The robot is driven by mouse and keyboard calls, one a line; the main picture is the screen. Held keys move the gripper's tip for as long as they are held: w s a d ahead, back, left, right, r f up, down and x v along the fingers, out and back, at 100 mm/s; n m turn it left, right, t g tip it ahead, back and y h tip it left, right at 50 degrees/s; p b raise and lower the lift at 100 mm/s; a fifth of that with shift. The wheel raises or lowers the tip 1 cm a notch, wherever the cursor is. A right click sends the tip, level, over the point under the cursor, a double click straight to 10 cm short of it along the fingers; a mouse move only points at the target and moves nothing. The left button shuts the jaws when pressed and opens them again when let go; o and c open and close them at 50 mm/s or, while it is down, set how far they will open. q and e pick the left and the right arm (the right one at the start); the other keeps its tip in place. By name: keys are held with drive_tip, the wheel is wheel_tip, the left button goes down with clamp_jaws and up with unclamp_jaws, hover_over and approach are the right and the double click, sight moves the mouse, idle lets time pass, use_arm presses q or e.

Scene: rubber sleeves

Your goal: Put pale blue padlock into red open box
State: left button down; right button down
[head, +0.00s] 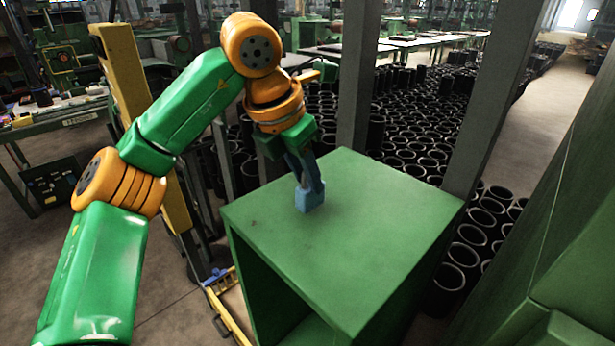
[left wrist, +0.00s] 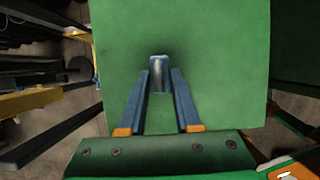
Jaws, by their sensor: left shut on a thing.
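The pale blue padlock (head: 310,199) is at the top of a green cabinet, near its far left part. My left gripper (head: 308,184) comes down from above and is shut on it. In the left wrist view, the padlock (left wrist: 160,76) sits between the tips of the two blue fingers (left wrist: 160,90), with a greyish face showing. I cannot tell whether the padlock touches the cabinet top or hangs just above it. The red open box is not in view. My right gripper is not in view.
The green cabinet top (head: 350,235) is otherwise bare, and the cabinet's front is open below. Grey posts (head: 359,75) stand behind it. Many black rubber sleeves (head: 425,150) cover the floor beyond. A large green surface (head: 560,220) rises at the right.

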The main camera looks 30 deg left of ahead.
use_arm(q)
drive_tip(key=shift+s+f, duration=0.15)
drive_tip(key=shift+f, duration=0.25)
drive_tip(key=shift+s+d, duration=0.2)
drive_tip(key=shift+w+f, duration=0.1)
drive_tip(key=shift+f, duration=0.2)
drive_tip(key=c, duration=0.6)
unclamp_jaws()
drive_tip(key=shift+w+a, duration=0.1)
drive_tip(key=shift+r, duration=0.1)
drive_tip(key=shift+r, duration=0.1)
